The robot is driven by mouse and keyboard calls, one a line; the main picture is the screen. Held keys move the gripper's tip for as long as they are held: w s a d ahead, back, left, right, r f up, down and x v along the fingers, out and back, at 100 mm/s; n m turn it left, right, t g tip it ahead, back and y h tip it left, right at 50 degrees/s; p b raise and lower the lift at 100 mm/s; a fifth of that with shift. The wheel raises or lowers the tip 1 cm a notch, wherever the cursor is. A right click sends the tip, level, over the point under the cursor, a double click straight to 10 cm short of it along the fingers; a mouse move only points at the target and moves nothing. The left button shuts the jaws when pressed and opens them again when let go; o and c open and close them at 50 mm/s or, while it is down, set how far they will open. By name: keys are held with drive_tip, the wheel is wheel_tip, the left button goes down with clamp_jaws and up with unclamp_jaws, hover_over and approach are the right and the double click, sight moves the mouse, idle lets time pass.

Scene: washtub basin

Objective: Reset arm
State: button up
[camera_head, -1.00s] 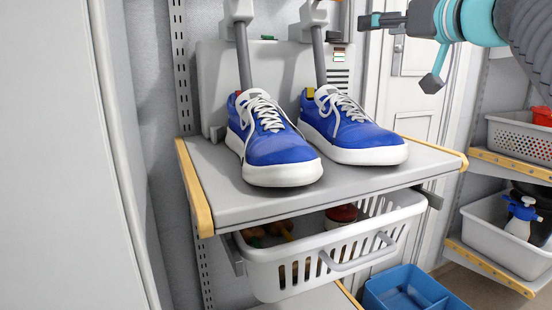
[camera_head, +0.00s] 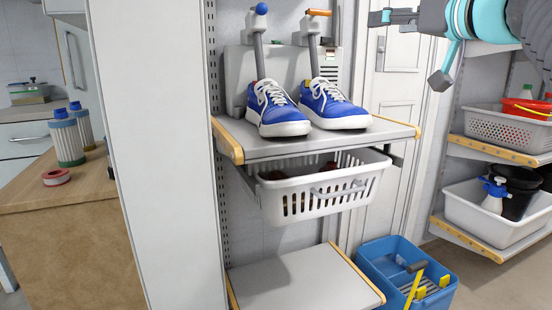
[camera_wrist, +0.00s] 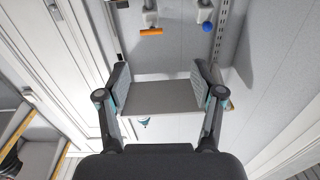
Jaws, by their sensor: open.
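My gripper (camera_wrist: 157,95) is open and empty in the wrist view, its two fingers spread apart with only background between them. In the head view my arm reaches in from the upper right, and part of my gripper (camera_head: 392,17) shows near the top, right of the shoe dryer. It touches nothing that I can see. A pair of blue and white shoes, the left one (camera_head: 278,112) and the right one (camera_head: 333,106), stands on the upper shelf (camera_head: 385,132) in front of the grey dryer (camera_head: 240,72).
A white basket (camera_head: 330,192) hangs under the upper shelf. Below are a bare lower shelf (camera_head: 300,280) and a blue bucket (camera_head: 405,258). Side shelves hold a grey basket (camera_head: 508,130) and a white bin (camera_head: 470,207). A tall white panel (camera_head: 160,150) stands left, beside a wooden counter (camera_head: 60,191).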

drive_tip(key=s+d+f+m+g+h+p, duration=0.1)
drive_tip(key=s+f+m+g+h, duration=0.2)
drive_tip(key=f, duration=1)
drive_tip(key=s+d+f+m+g+h, duration=0.15)
drive_tip(key=f+m+g, duration=0.25)
drive_tip(key=f, duration=0.9)
drive_tip(key=s+a+f+n+g+h+p, duration=0.1)
drive_tip(key=s+a+f+g+p, duration=0.1)
drive_tip(key=s+f, duration=0.6)
drive_tip(key=s+a+f+n+g+h+p, duration=0.1)
drive_tip(key=s+a+f+g+p, duration=0.1)
drive_tip(key=s+a+f, duration=0.3)
drive_tip(key=shift+s+f+n+p, duration=0.4)
drive_tip(key=shift+s+f+p, duration=0.2)
drive_tip(key=shift+s+f, duration=1.5)
